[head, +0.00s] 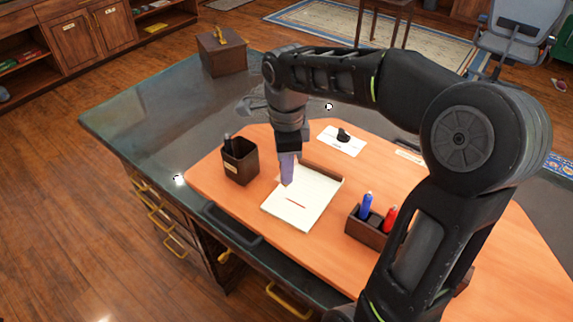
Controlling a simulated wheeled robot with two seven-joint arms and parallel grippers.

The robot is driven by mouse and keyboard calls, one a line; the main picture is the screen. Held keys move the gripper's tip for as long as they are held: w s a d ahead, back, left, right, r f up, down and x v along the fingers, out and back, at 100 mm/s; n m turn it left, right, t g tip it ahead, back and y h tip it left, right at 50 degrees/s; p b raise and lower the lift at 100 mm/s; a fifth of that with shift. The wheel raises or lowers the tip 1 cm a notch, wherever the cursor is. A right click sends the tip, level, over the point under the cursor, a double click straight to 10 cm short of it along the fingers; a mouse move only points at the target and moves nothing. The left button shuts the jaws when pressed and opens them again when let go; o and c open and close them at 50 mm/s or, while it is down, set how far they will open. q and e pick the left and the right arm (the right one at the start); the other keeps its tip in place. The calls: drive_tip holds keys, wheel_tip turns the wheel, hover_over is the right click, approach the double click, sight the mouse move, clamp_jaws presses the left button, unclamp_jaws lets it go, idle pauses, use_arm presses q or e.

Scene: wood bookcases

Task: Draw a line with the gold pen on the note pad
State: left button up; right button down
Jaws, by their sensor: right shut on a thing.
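The white note pad (312,203) lies in a shallow wooden holder on the orange desk mat. A short red line (296,203) shows on its page. My right gripper (287,182) points down over the pad's upper left part, its fingers shut. What it holds, presumably the gold pen, is almost wholly hidden by the fingers, and I cannot make out its colour. I cannot tell whether its tip touches the paper. My left gripper is not in view.
A dark pen cup (240,165) stands left of the pad. A wooden holder (367,232) with a blue pen (366,203) and a red pen (390,218) stands to the right. A white card with a black item (342,139) lies behind. A wooden box (222,55) sits at the desk's far corner.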

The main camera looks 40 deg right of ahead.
drive_tip(key=shift+f+b, duration=0.6)
drive_tip(key=shift+f, duration=0.6)
drive_tip(key=shift+f+b, duration=0.45)
drive_tip(key=shift+f, duration=0.15)
idle(0.5)
drive_tip(key=shift+s+d, duration=0.25)
drive_tip(key=shift+s, duration=0.4)
drive_tip(key=shift+s, duration=0.1)
drive_tip(key=shift+s+d+b, duration=0.25)
drive_tip(key=shift+s+b, duration=0.05)
drive_tip(key=shift+s, duration=0.25)
drive_tip(key=shift+s, duration=0.1)
idle(0.5)
drive_tip(key=shift+s+d, duration=0.25)
drive_tip(key=shift+s, duration=0.3)
drive_tip(key=shift+s, duration=0.15)
